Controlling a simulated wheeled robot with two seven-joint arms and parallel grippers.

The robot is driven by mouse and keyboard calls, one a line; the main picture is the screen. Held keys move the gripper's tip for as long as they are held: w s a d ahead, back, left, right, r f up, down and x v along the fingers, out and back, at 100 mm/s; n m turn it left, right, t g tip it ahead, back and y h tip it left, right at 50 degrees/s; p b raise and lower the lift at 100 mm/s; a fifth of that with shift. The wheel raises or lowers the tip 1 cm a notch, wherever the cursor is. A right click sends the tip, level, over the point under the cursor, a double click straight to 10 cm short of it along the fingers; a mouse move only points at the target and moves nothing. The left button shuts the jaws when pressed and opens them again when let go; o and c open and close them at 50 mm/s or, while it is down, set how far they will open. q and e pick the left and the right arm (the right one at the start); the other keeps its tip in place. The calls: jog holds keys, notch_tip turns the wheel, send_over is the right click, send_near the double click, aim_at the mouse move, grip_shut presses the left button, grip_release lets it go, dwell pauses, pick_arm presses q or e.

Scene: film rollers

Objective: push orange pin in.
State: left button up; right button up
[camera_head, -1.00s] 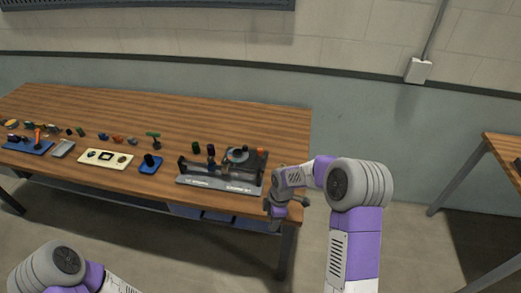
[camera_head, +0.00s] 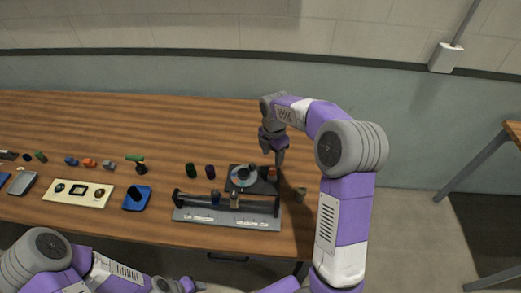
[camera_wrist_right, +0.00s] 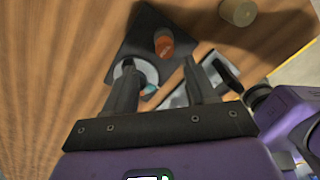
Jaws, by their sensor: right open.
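The orange pin (camera_head: 272,173) stands upright at the right of a dark square base (camera_head: 238,185). In the right wrist view the orange pin (camera_wrist_right: 164,42) has a lettered side and stands just beyond my fingertips. A round grey disc (camera_head: 243,175) sits on the base to its left. My right gripper (camera_head: 276,157) points down above the orange pin, with a gap in the head view. In the wrist view my right gripper (camera_wrist_right: 160,66) is open, with nothing between its fingers.
A grey rack with a black roller (camera_head: 227,210) lies in front of the base. A tan cylinder (camera_head: 301,194) stands right of it, near the table edge. Green (camera_head: 191,170) and dark red (camera_head: 210,171) cylinders stand to the left. The table behind is clear.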

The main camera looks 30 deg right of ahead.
aim_at(273, 170)
jog(key=shift+s+f+b, duration=0.25)
jog(key=shift+f+b, duration=0.2)
jog(key=shift+f, duration=1.35)
jog(key=shift+s+f+b, duration=0.2)
jog(key=shift+f+b, duration=0.2)
jog(key=shift+f, duration=1.35)
jog(key=shift+c, duration=0.2)
grip_shut()
